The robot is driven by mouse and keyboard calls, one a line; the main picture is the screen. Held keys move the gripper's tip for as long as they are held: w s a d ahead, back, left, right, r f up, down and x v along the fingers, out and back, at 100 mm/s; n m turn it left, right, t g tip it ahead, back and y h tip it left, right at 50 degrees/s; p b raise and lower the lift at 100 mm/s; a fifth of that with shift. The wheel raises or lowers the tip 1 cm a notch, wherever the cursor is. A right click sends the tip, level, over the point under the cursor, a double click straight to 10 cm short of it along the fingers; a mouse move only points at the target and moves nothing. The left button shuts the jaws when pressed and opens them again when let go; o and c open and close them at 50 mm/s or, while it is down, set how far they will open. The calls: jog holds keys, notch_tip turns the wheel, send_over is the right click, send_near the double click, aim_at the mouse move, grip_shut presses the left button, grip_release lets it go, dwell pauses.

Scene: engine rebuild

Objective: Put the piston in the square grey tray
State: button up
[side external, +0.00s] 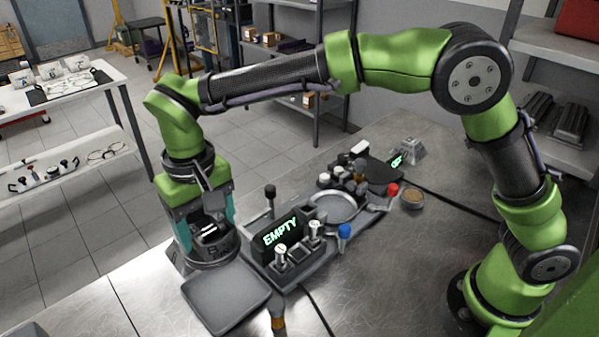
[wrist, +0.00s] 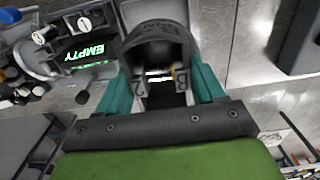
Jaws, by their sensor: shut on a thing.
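The piston (side external: 215,251) is a dark grey cylinder with light lettering on its side. My gripper (side external: 204,230) points down with its teal fingers on either side of the piston and is shut on it. In the wrist view the piston (wrist: 158,48) sits between the fingers (wrist: 168,88), a "B" and a "2" facing the camera. The square grey tray (side external: 226,297) lies flat and empty on the bench, just in front of the piston. The piston's underside is hidden, so I cannot tell whether it touches the surface below.
A dark box with a lit "EMPTY" sign (side external: 281,233) and upright metal knobs stands close to the right of my gripper. Beyond it are a round dish (side external: 337,206), a blue-topped part (side external: 344,231) and several small parts. The bench left of the tray is mostly clear.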

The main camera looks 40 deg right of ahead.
send_over(226, 293)
notch_tip(226, 293, down, 14)
jog(key=shift+f, duration=0.1)
dwell(0.6)
jog(key=o, duration=1.4)
jog(key=shift+f, duration=0.15)
